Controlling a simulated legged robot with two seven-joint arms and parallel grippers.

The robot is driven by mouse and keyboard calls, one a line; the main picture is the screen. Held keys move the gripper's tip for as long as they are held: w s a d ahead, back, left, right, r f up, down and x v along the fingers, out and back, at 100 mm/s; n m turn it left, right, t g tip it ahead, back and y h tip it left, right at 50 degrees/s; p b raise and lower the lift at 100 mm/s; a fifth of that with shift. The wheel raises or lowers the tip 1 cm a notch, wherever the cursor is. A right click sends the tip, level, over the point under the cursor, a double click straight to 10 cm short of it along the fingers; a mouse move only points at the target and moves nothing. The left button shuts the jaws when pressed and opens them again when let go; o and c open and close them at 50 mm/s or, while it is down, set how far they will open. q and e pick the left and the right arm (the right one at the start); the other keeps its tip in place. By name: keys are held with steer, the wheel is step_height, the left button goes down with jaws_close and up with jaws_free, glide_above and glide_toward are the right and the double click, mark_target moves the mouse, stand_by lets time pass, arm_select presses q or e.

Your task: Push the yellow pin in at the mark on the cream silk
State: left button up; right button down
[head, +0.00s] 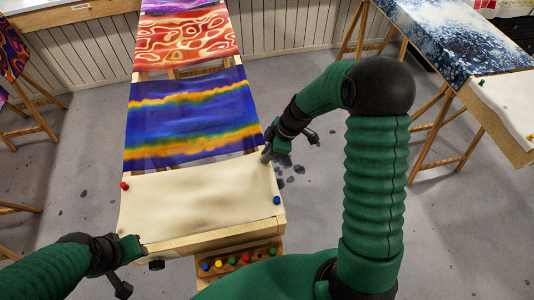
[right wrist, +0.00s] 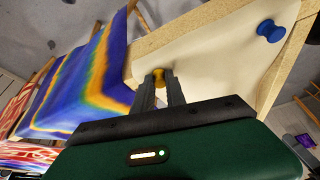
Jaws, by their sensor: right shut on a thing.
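The cream silk (head: 195,200) is stretched over the near end of the wooden frame. It also shows in the right wrist view (right wrist: 205,55). My right gripper (head: 267,154) is at the silk's far right corner. In the right wrist view it is shut on the yellow pin (right wrist: 158,76), whose head shows between the fingertips, at the silk's edge. The pin's tip is hidden, and I cannot tell whether it touches the silk. I cannot make out the mark. My left gripper (head: 140,247) is by the near left corner; its jaws are unclear.
A red pin (head: 124,186) is at the silk's left edge and a blue pin (head: 277,200) at its right edge. A wooden rack (head: 240,271) with several coloured pins is at the near side. Blue-orange silk (head: 190,115) lies beyond. Another frame (head: 508,110) stands right.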

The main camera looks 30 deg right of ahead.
steer(key=shift+f, duration=0.15)
steer(key=c, duration=1.3)
jaws_free()
steer(key=shift+f, duration=0.1)
steer(key=shift+s, duration=0.1)
steer(key=shift+s, duration=0.1)
steer(key=v, duration=1.7)
steer(key=shift+w, duration=0.35)
